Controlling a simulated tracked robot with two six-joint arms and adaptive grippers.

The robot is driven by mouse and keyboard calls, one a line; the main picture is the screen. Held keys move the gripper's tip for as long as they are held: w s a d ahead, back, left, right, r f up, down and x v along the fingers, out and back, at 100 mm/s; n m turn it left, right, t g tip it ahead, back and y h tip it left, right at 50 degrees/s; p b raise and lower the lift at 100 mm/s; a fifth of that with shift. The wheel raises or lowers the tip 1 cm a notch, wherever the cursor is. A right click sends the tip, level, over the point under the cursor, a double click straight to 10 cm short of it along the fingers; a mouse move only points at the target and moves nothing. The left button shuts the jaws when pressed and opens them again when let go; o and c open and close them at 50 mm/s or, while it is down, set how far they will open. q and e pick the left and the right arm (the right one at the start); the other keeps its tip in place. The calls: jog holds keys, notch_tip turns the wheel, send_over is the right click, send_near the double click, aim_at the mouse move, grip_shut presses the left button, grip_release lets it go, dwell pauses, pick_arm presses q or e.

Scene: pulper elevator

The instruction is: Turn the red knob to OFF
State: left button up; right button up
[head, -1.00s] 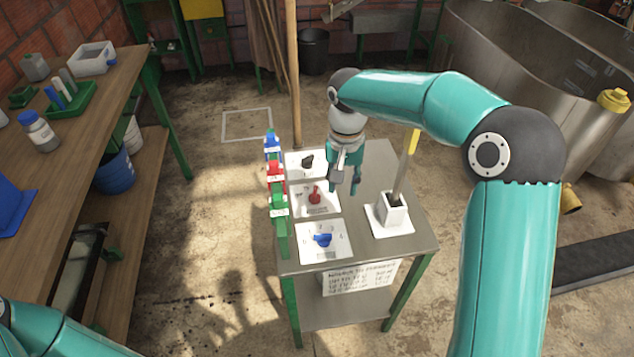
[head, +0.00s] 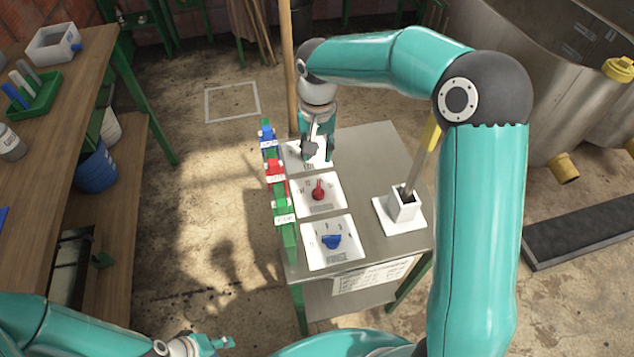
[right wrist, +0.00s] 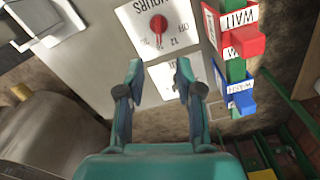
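The red knob (head: 318,190) sits on the middle white dial plate (head: 334,202) of the steel-topped stand. It also shows in the right wrist view (right wrist: 158,27), on a plate lettered HOURS, beyond my fingertips. My right gripper (head: 316,158) hangs over the far dial plate, behind the red knob in the head view, and covers most of that plate. In the right wrist view its two fingers (right wrist: 159,68) are apart with nothing between them, clear of the red knob. My left gripper (head: 222,343) is low at the bottom of the head view; its fingers are too small to judge.
A blue knob (head: 332,241) is on the near plate. Blue, red and green labelled blocks (head: 277,180) line the stand's left edge. A white square holder (head: 404,205) with a yellow-handled tool stands at right. A wooden pole rises behind the stand.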

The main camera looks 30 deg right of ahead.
aim_at(318, 187)
notch_tip(318, 187, down, 13)
jog(key=shift+s+d+f+p, duration=0.1)
jog(key=shift+f+p, duration=0.05)
jog(key=shift+p, duration=0.3)
grip_shut()
